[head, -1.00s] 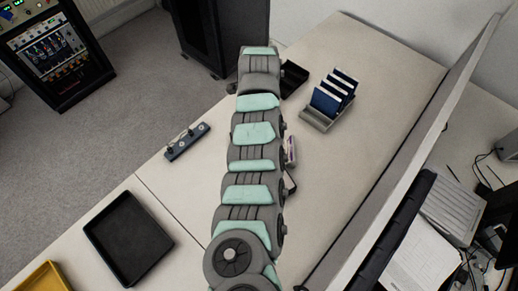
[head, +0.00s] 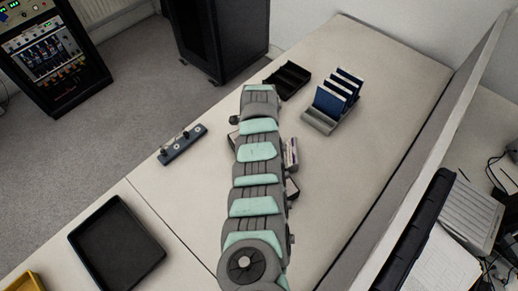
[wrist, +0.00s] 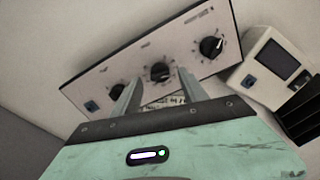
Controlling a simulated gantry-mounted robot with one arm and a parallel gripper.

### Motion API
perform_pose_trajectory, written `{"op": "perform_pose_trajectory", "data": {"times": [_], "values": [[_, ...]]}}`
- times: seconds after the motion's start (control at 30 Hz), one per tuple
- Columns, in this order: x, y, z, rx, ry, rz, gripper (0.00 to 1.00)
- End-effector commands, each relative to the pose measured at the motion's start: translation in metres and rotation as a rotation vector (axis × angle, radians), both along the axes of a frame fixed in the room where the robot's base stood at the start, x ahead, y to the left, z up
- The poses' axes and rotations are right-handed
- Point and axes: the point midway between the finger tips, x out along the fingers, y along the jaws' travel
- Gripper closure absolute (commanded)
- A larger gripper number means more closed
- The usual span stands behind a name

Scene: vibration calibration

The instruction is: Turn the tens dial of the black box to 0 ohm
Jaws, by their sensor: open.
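The dial box, a pale panel with dark edges (wrist: 190,32), fills the upper middle of the wrist view and lies tilted there. It carries three black knobs in a slanting row: a left one (wrist: 118,91), a middle one (wrist: 160,72) and a right one (wrist: 211,46). The labels are too small to read. My gripper (wrist: 156,78) is open, its two fingers reaching over the panel on either side of the middle knob. Contact with the knob cannot be told. In the head view my arm covers most of this spot.
A device with a dark screen (wrist: 277,60) stands close to the panel's right end. In the head view, a rack of blue cards (head: 324,121), a black divided tray (head: 276,92), a dark bar with connectors (head: 183,145) and a black tray (head: 75,240) lie around the arm.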

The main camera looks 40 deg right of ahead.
Motion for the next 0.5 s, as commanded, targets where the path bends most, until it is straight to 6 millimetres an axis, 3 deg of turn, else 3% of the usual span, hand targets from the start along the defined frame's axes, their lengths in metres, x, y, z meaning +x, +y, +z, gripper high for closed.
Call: {"op": "perform_pose_trajectory", "data": {"times": [0.17, 0.5], "values": [[-0.001, 0.000, -0.018, 0.003, 0.004, -0.001, 0.49], [-0.001, 0.000, -0.020, 0.000, 0.001, -0.001, 0.50]]}}
